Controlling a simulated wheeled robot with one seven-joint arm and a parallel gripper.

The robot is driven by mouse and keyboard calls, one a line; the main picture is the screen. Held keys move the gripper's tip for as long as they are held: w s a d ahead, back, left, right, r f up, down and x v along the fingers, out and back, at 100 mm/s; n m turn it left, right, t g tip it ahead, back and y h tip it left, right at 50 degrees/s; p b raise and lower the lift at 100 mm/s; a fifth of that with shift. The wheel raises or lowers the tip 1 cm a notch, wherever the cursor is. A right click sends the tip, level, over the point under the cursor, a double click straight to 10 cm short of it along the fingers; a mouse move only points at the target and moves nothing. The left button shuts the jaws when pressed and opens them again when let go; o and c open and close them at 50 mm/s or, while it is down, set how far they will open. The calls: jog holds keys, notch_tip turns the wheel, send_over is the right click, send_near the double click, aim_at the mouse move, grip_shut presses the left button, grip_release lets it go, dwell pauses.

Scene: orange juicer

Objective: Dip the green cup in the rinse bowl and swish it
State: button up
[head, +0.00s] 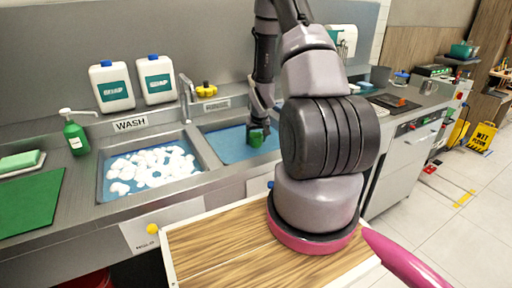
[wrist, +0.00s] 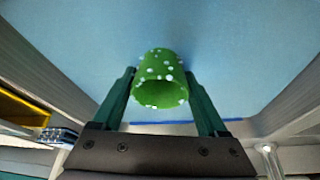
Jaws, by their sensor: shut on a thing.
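The green cup (head: 255,138) is held by my gripper (head: 259,122) at the right-hand sink basin (head: 222,147), which holds blue water. In the wrist view, the cup (wrist: 160,65) is dotted with white suds and sits between the two dark green fingers of my gripper (wrist: 159,75). Its open mouth faces the camera. The blue water (wrist: 235,45) fills the view behind it. I cannot tell whether the cup touches the water. My arm hides the right part of this basin in the head view.
The left basin, marked WASH (head: 130,124), is full of white foam (head: 150,168). A faucet (head: 186,95) stands between the basins. A green soap bottle (head: 76,138) and two white jugs (head: 112,88) stand on the counter. Basin walls (wrist: 45,60) rise around the cup.

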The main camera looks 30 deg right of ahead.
notch_tip(320, 180, up, 9)
dwell(0.4)
jog(key=shift+r, duration=0.1)
